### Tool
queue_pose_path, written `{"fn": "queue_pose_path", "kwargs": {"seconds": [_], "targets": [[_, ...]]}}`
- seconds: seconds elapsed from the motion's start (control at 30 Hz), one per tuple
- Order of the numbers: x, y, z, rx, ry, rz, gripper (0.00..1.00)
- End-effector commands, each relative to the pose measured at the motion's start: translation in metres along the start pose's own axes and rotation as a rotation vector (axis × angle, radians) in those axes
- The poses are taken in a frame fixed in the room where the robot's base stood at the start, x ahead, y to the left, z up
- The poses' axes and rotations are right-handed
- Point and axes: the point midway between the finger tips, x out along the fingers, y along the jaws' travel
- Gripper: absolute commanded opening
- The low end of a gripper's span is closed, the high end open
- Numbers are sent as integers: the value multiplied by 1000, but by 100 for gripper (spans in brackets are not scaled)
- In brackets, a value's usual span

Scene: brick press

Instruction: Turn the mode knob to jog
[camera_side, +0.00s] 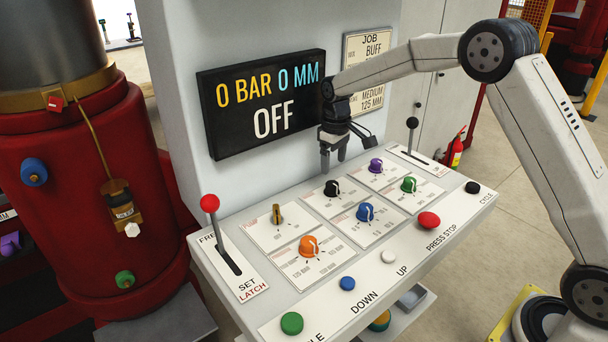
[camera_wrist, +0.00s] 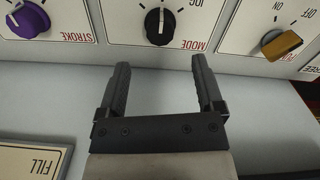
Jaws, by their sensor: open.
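The black mode knob (camera_side: 331,188) sits on its white plate on the sloped panel. It also shows in the wrist view (camera_wrist: 160,26), with MODE and JOG printed upside down around it. Its white pointer line points towards the top of the wrist view, beside the JOG word rather than clearly at it. My gripper (camera_side: 332,167) is above the back edge of the panel, behind the knob. In the wrist view my gripper (camera_wrist: 160,64) has its two fingers apart, with nothing between them. The fingers do not touch the knob.
A gold switch (camera_side: 278,214), orange knob (camera_side: 309,246), blue knob (camera_side: 365,212), purple knob (camera_side: 375,165) and green knob (camera_side: 408,184) surround it. A red-ball lever (camera_side: 210,203) and a black-ball lever (camera_side: 412,123) rise at the sides. The display (camera_side: 262,103) reads 0 BAR 0 MM OFF.

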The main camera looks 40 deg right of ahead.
Motion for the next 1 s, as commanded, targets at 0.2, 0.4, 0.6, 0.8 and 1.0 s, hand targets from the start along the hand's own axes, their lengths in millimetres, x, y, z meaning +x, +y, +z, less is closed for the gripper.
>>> {"fn": "queue_pose_path", "kwargs": {"seconds": [0.2,0.4,0.6,0.8,1.0], "targets": [[19,0,0,0,-1,-1,86],[44,0,0,0,-1,-1,86],[65,0,0,0,0,-1,86],[73,0,0,0,3,-1,86],[74,0,0,0,3,-1,86]]}}
